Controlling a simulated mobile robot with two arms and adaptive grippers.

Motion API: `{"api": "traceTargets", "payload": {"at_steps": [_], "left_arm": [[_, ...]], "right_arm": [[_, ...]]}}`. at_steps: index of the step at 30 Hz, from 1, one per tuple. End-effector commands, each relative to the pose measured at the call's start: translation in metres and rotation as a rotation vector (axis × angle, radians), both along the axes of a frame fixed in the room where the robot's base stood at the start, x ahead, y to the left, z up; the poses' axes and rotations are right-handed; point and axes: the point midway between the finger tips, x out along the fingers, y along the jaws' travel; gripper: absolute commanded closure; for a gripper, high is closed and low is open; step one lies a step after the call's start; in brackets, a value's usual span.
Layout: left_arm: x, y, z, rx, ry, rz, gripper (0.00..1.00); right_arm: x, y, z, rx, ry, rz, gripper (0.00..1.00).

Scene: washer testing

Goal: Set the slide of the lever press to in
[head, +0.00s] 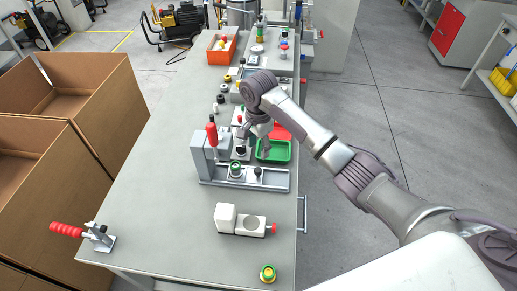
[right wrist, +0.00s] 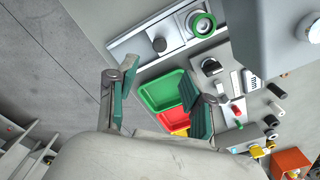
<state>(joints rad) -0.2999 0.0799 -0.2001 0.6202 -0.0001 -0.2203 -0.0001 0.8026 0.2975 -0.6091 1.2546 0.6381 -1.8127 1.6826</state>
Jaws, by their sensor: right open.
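The lever press (head: 208,155) is a grey column with a red lever handle (head: 212,134), standing on a long flat base (head: 275,181) on the table. On its slide sit a green ring part (head: 235,169) and a black knob (head: 258,172), the knob to the right of the ring. In the right wrist view the black knob (right wrist: 159,45) and green ring (right wrist: 201,24) show at the top. My right gripper (head: 254,140) is just behind the press base in the head view. Its fingers (right wrist: 160,76) are apart and empty, clear of the knob. My left gripper is out of view.
A green tray (head: 275,158) and a red tray (head: 281,131) lie close behind the press base. A white block fixture (head: 240,220) stands in front, with a yellow-green part (head: 267,273) nearer. A red-handled clamp (head: 98,236) is at the front left. Cardboard boxes (head: 100,90) flank the table.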

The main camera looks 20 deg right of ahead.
Motion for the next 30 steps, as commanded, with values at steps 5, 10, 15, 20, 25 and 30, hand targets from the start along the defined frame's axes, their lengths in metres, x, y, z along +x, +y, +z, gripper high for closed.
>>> {"api": "traceTargets", "payload": {"at_steps": [5,10,15,20,25,30], "left_arm": [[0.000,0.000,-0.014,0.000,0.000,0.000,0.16],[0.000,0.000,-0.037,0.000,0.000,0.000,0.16],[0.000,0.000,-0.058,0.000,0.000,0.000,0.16],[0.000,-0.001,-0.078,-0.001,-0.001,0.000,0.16],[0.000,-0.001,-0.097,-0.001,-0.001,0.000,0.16],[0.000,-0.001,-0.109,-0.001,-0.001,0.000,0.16]], "right_arm": [[0.004,-0.008,-0.004,0.023,-0.019,0.210,0.49],[0.008,-0.019,-0.005,0.070,-0.072,0.673,0.49],[0.008,-0.029,-0.004,0.104,-0.150,1.170,0.49],[0.005,-0.037,-0.002,0.115,-0.245,1.632,0.49],[-0.002,-0.045,0.001,0.097,-0.368,2.089,0.49],[-0.008,-0.050,0.005,0.061,-0.473,2.412,0.49]]}}
